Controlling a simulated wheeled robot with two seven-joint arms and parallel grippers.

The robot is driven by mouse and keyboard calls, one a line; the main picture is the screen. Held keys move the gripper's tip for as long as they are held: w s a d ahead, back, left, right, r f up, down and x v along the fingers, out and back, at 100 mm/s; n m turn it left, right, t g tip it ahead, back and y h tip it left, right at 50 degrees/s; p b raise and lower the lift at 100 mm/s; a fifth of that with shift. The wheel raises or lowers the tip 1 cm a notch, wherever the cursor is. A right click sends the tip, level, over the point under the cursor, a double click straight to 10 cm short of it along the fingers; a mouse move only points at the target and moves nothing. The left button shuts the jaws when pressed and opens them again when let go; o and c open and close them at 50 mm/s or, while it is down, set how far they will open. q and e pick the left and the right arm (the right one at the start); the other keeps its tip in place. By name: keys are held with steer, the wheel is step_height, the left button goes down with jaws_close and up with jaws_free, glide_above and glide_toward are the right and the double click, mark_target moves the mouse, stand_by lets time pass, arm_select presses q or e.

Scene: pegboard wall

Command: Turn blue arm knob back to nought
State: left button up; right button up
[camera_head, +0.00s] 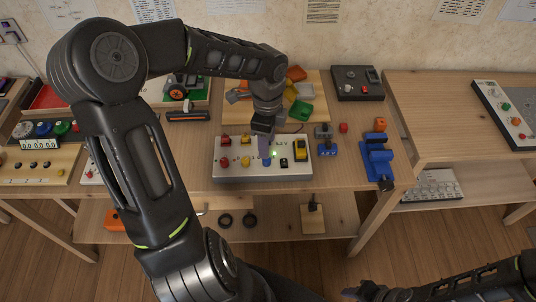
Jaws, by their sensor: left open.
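A white control panel (232,174) lies on the wooden bench in the middle of the view. A blue knob (266,162) shows on it, right under my left gripper. My left gripper (265,147) is open and points down over this knob, hiding much of it. I cannot tell whether the fingers touch it, and the knob's pointer and scale cannot be read. My right arm comes in at the bottom right, and its gripper (354,292) shows only in part at the lower edge, away from the bench.
The panel also bears red and yellow knobs (245,161), a green light (275,153), a black switch (284,162) and a yellow part (300,147). A blue vise-like block (377,158) stands to the right. A tray with coloured blocks (303,110) lies behind.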

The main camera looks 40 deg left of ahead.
mark_target(267, 161)
arm_select(q)
step_height(267, 161, down, 6)
steer(key=shift+s+f, duration=0.1)
steer(key=shift+f, duration=0.1)
jaws_close()
stand_by(0.5)
